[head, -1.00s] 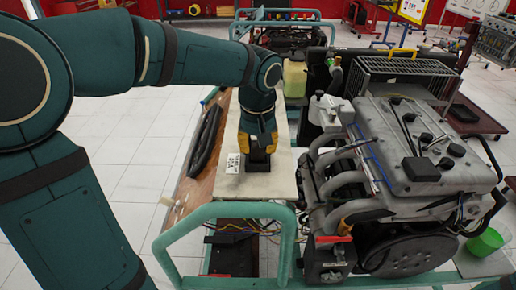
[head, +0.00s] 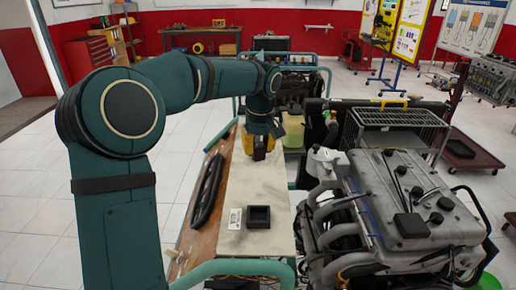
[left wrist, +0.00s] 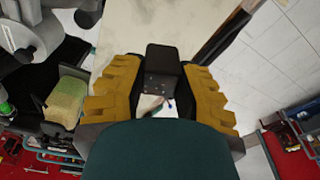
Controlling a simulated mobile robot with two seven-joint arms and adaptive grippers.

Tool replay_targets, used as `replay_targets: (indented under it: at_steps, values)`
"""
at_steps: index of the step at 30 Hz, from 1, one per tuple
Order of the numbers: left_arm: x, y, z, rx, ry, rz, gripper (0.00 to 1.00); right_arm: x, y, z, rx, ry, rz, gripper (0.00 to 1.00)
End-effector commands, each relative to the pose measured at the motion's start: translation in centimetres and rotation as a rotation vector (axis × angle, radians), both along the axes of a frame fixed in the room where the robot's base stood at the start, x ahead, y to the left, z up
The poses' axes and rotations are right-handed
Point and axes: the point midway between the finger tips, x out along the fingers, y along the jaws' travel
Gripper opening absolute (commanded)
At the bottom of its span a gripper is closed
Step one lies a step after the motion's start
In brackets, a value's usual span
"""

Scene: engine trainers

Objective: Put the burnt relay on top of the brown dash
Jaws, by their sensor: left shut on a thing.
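My left gripper (head: 262,146) has yellow fingers and is shut on a dark block, the relay (left wrist: 162,62). The relay sits between the fingers in the left wrist view, above the pale board; any burn marks are too small to tell. A black open-topped square holder (head: 258,217) stands on the near part of the pale board, apart from the gripper. A brown wooden panel (head: 188,236), likely the brown dash, runs along the board's left side. A long black padded piece (head: 208,190) lies on it. My right gripper is not in view.
The pale board (head: 255,187) is clear between holder and gripper, with a white label (head: 235,218) beside the holder. A grey engine (head: 400,190) stands close on the right. A yellowish container (head: 293,130) stands behind the gripper. Green frame rails (head: 235,268) cross the front.

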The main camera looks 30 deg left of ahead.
Motion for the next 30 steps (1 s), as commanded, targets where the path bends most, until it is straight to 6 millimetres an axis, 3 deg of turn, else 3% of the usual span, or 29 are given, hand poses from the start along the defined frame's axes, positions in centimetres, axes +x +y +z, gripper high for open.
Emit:
replay_targets:
  at_steps: [6,12,20,26,30]
  values:
    - [1.3,1.3,-1.9,-0.004,0.003,0.054,0.0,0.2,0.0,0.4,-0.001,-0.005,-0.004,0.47]
    - [1.3,1.3,-5.0,-0.005,0.002,0.055,0.0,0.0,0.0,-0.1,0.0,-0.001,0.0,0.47]
    - [1.3,1.3,-7.0,-0.004,0.001,0.053,0.0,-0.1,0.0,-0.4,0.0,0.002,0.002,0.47]
    - [1.2,1.2,-10.1,-0.004,0.003,0.052,0.0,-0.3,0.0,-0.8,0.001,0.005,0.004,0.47]
    - [1.3,1.3,-10.5,-0.004,-0.002,0.054,0.0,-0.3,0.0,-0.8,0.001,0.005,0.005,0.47]
